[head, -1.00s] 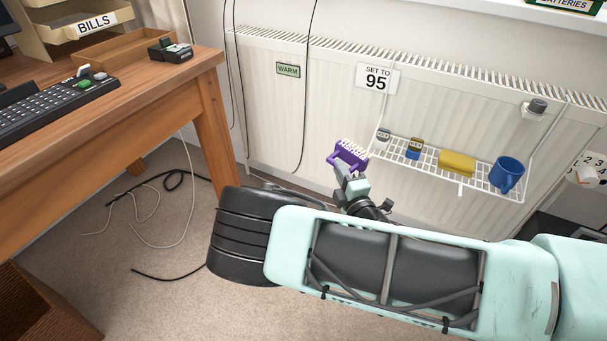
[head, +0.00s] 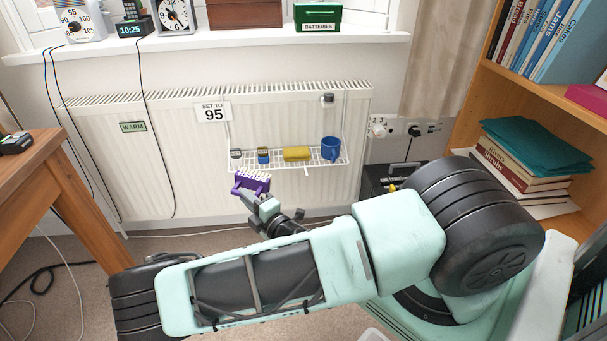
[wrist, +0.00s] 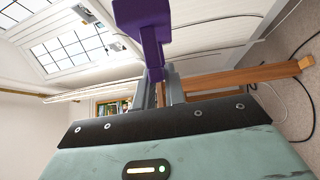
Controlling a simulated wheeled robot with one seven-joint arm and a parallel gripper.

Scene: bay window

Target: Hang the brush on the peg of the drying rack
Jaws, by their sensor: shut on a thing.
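A purple brush (head: 252,181) with pale bristles is held in my gripper (head: 259,193), bristles upward in the head view. In the wrist view the purple brush (wrist: 146,28) rises from between the fingers of my gripper (wrist: 165,88), which is shut on it. The white wire drying rack (head: 300,162) hangs on the front of the radiator. A small peg (head: 306,169) seems to stick out from the rack's front edge. How far the brush is from the rack's front is hard to tell.
A wooden desk (head: 60,185) stands left, a bookshelf (head: 545,100) right. A black case (head: 385,178) stands right of the radiator (head: 110,165).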

